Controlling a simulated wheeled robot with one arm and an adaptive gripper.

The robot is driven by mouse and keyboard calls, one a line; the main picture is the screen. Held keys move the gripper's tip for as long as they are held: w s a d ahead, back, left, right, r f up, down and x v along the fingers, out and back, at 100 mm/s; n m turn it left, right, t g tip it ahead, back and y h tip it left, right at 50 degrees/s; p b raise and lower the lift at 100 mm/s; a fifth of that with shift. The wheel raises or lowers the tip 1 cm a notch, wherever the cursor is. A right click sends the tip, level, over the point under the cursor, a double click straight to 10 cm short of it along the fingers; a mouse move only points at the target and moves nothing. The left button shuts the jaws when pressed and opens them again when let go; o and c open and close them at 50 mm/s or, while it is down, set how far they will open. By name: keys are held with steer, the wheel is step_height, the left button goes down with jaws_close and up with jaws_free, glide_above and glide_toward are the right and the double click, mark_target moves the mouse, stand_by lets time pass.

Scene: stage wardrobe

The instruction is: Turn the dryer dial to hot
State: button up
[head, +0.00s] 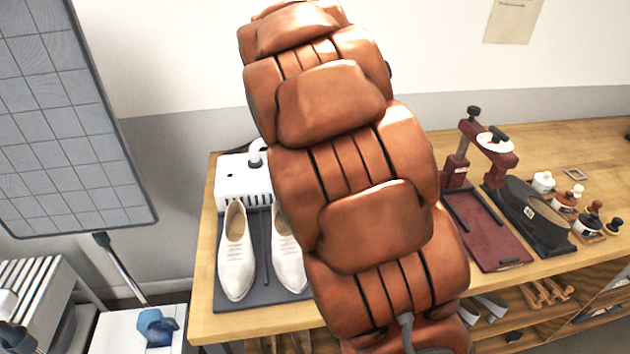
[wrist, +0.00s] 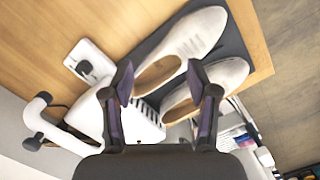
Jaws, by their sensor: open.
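The dryer is a white slotted box (head: 240,182) on the bench in the head view, partly hidden behind my arm. Its white body also shows in the wrist view (wrist: 92,118), behind my left finger. A white rounded plate (wrist: 78,54) with a black knob (wrist: 86,68), which looks like the dial, lies left of my gripper in the wrist view. I cannot read its setting. My gripper (wrist: 160,83) is open and empty, its fingers apart above the dryer and shoes. The knob is outside the fingers. My gripper does not show in the head view.
White shoes (head: 235,255) lie on a dark mat (head: 250,301) beside the dryer. A white pipe (wrist: 38,108) stands out at left in the wrist view. A dark red press (head: 487,230) and several small bottles stand on the wooden bench (head: 560,150) at right.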

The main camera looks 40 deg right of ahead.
steer(key=w+d+f+n, duration=0.2)
steer(key=w+d+n, duration=0.1)
steer(key=w+d, duration=0.1)
steer(key=w+d+f+n+p, duration=0.1)
steer(key=w+d+f+n, duration=0.1)
steer(key=w+d, duration=0.2)
steer(key=w+d+f+n, duration=0.2)
steer(key=w+d+n, duration=0.1)
steer(key=w, duration=0.3)
steer(key=shift+d+f+n+y+p, duration=0.15)
steer(key=shift+d+n+y+p, duration=0.2)
steer(key=shift+d, duration=0.4)
steer(key=shift+w+d+f+n, duration=0.3)
steer(key=shift+w+f+n, duration=0.05)
steer(key=shift+w, duration=0.15)
steer(key=shift+s+f+p, duration=0.15)
steer(key=shift+f+p, duration=1.35)
steer(key=shift+f, duration=2.5)
jaws_close()
